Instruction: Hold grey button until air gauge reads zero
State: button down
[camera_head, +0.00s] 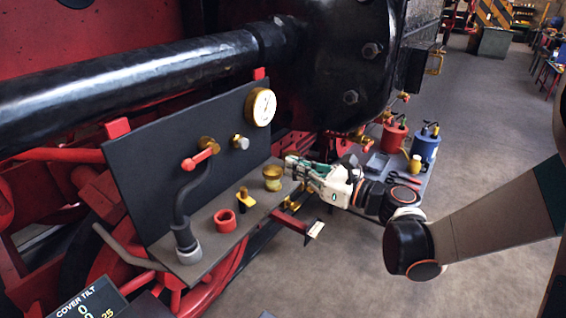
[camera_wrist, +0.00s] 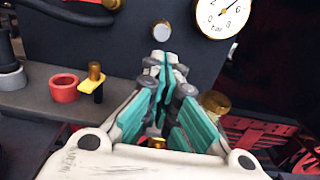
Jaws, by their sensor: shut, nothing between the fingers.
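The air gauge (camera_head: 261,107) is a white dial with a brass rim above and right of the button. In the wrist view the gauge (camera_wrist: 221,15) is cut off at the top; its needle points up and right, away from the lower left, and the exact reading is unclear. My gripper (camera_head: 289,161) is shut and empty over the shelf's right end. In the wrist view its fingertips (camera_wrist: 160,60) sit below the button, apart from it.
A red-handled valve (camera_head: 200,158) with a hose is left of the button. The shelf (camera_head: 202,264) holds a red ring (camera_head: 225,220), a yellow-and-black piece (camera_head: 245,200) and a brass cup (camera_head: 272,178). A side table at right holds red and blue cans (camera_head: 425,143).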

aim_at(246, 147)
jog(key=x, duration=1.2)
jog(key=shift+a+b, duration=0.25)
jog(key=shift+b, duration=0.05)
jog(key=shift+b+x, duration=0.3)
jog(key=shift+x, duration=0.7)
jog(key=shift+w+r, duration=0.1)
jog(key=shift+r, duration=0.1)
jog(key=shift+a+r, duration=0.1)
